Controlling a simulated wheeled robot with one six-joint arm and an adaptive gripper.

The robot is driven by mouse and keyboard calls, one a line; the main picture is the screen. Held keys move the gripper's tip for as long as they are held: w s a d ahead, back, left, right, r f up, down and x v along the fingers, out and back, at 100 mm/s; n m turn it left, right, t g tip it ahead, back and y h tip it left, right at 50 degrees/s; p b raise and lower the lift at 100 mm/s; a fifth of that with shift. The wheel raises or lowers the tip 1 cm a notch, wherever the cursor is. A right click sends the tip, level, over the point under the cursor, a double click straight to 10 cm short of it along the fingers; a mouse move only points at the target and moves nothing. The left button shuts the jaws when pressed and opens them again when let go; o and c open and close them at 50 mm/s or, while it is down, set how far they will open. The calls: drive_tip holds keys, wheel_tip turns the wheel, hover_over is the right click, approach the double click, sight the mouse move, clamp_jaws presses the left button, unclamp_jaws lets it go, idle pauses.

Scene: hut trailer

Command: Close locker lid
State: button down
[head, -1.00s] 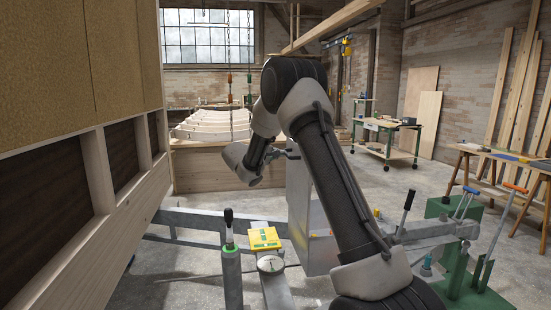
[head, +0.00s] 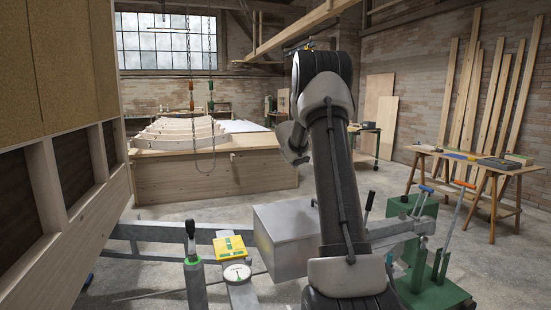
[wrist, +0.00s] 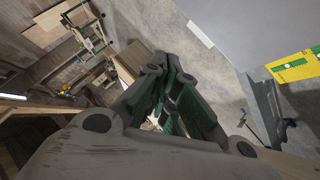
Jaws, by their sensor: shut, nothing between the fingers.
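The locker is a grey metal box (head: 285,235) on the trailer frame, in the middle of the head view. Its lid (head: 288,217) lies down over the top and looks shut or nearly so. My arm hides its right part, so I cannot tell whether a gap is left. In the wrist view a plain grey panel (wrist: 245,35), probably the locker, fills the upper right. My gripper (wrist: 168,85) is shut and empty, apart from that panel in the picture.
A yellow-green item (head: 230,248), a round gauge (head: 237,273) and a black-knobbed lever (head: 191,240) stand left of the locker. A green stand (head: 425,275) is at right. The wooden hut wall (head: 60,200) borders the left. Open floor lies behind.

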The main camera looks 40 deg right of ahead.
drive_tip(key=s+d+f+m+y, duration=0.1)
drive_tip(key=d+f+y, duration=0.1)
drive_tip(key=d+f, duration=0.2)
drive_tip(key=s+d+f+m+t+y, duration=0.1)
drive_tip(key=d+f+y, duration=0.1)
drive_tip(key=d+f, duration=0.3)
drive_tip(key=s+d+f+m+y, duration=0.1)
drive_tip(key=s+d+f+y, duration=0.1)
drive_tip(key=d+f, duration=0.2)
drive_tip(key=shift+d+f+m+t, duration=0.15)
drive_tip(key=shift+d+f, duration=0.05)
drive_tip(key=shift+f, duration=0.75)
drive_tip(key=shift+d+f+m+t, duration=0.15)
drive_tip(key=shift+d+f, duration=0.05)
drive_tip(key=shift+f, duration=0.75)
drive_tip(key=shift+d+f+y, duration=0.2)
drive_tip(key=shift+f+y, duration=0.1)
drive_tip(key=shift+f, duration=0.35)
drive_tip(key=shift+s+f, duration=0.1)
drive_tip(key=shift+f, duration=0.15)
drive_tip(key=shift+f, duration=0.15)
